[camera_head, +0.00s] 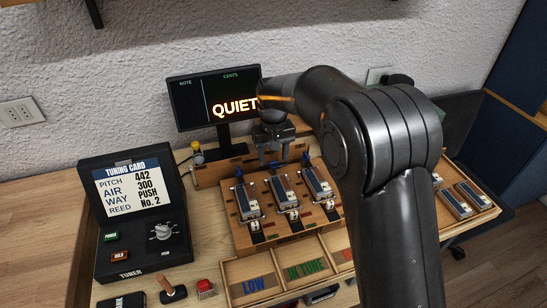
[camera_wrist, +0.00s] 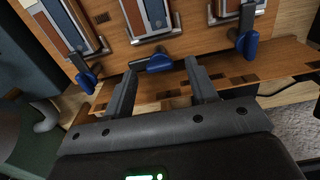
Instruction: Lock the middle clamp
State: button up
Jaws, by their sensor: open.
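Three clamps with blue levers stand in a row at the rear of the wooden fixture. The middle clamp's blue lever (camera_wrist: 160,62) lies crosswise in the wrist view, while the levers of the two outer clamps (camera_wrist: 86,80) (camera_wrist: 246,45) point toward the wrist camera. In the head view the middle clamp (camera_head: 273,166) is partly hidden by my gripper (camera_head: 273,158). My gripper also shows in the wrist view (camera_wrist: 160,70), open and empty, with its two fingertips on either side of the middle lever. I cannot tell whether they touch it.
Metal-and-wood reed blocks (camera_head: 283,192) sit on the fixture in front of the clamps. A monitor (camera_head: 190,100) reading QUIET stands behind left, and a tuner box (camera_head: 125,262) stands at left. A sorting tray (camera_head: 232,270) lies in front. A wooden rail (camera_wrist: 280,62) runs close under my fingers.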

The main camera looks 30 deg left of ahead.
jog(key=shift+f, duration=0.55)
jog(key=c, duration=1)
